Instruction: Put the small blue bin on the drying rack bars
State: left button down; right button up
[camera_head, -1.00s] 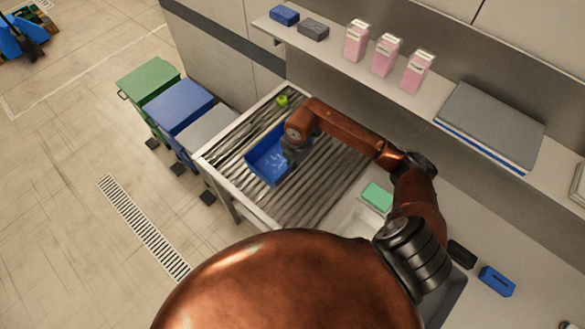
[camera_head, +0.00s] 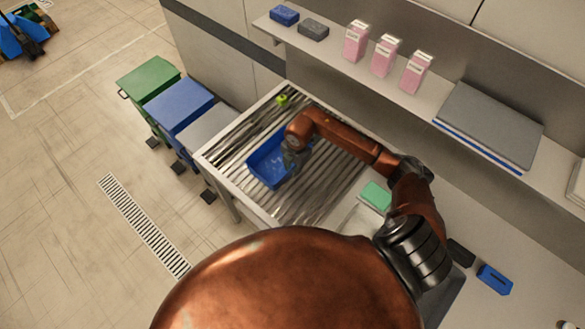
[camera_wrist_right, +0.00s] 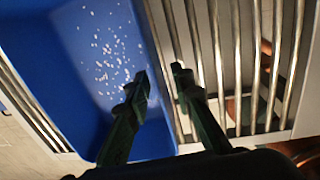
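The small blue bin (camera_head: 262,171) rests on the bars of the drying rack (camera_head: 238,184), near the rack's front-left part. Its inside shows white specks in the right wrist view (camera_wrist_right: 95,60). My right gripper (camera_head: 293,161) is at the bin's right side, partly hidden by its own wrist in the head view. In the right wrist view, its fingers (camera_wrist_right: 160,78) straddle the bin's side wall, one over the inside and one outside above the bars. A gap shows between the fingertips, so it looks open. My left gripper is not in view.
A yellow-green item (camera_head: 282,100) lies at the rack's far corner. A green sponge-like block (camera_head: 376,195) lies right of the rack. A shelf (camera_head: 400,97) with pink cartons (camera_head: 356,41) runs behind. Lidded bins (camera_head: 178,108) stand left. Bars right of the blue bin are bare.

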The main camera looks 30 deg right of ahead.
jog(key=shift+r, duration=0.1)
jog(key=shift+r, duration=0.25)
notch_tip(320, 180, up, 12)
jog(key=s+b, duration=0.1)
jog(key=shift+s+d+f+b, duration=0.15)
jog(key=shift+d+f+b, duration=0.05)
jog(key=shift+b, duration=0.2)
